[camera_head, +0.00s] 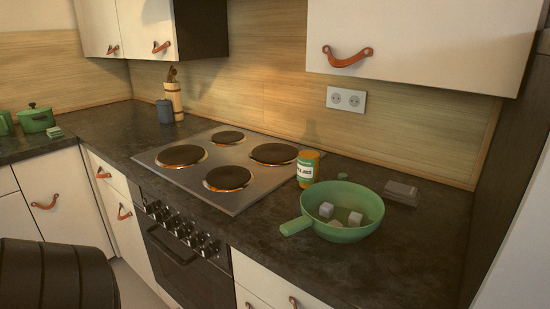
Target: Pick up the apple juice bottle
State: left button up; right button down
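A small bottle (307,168) with an orange-yellow body, a green band and a white label stands upright on the dark counter. It is at the right edge of the cooktop, behind the green pan. The label is too small to read, so I cannot tell for sure that it is apple juice. A faint dark greenish bottle-neck shape shows just above it against the wall; I cannot tell if it is a shadow. A dark rounded part of my own body fills the lower left corner. Neither of my grippers is in view.
A green pan (351,220) holding several pale cubes stands close in front of the bottle, handle to the left. The cooktop (202,201) has several burners, some glowing orange. A small grey box (401,193) lies right of the pan. A wall cabinet (440,38) overhangs the counter.

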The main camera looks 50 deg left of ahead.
aim_at(309, 146)
jog(key=u, duration=1.25)
jog(key=k+l+z, duration=0.1)
jog(key=z, duration=0.2)
jog(key=k, duration=0.1)
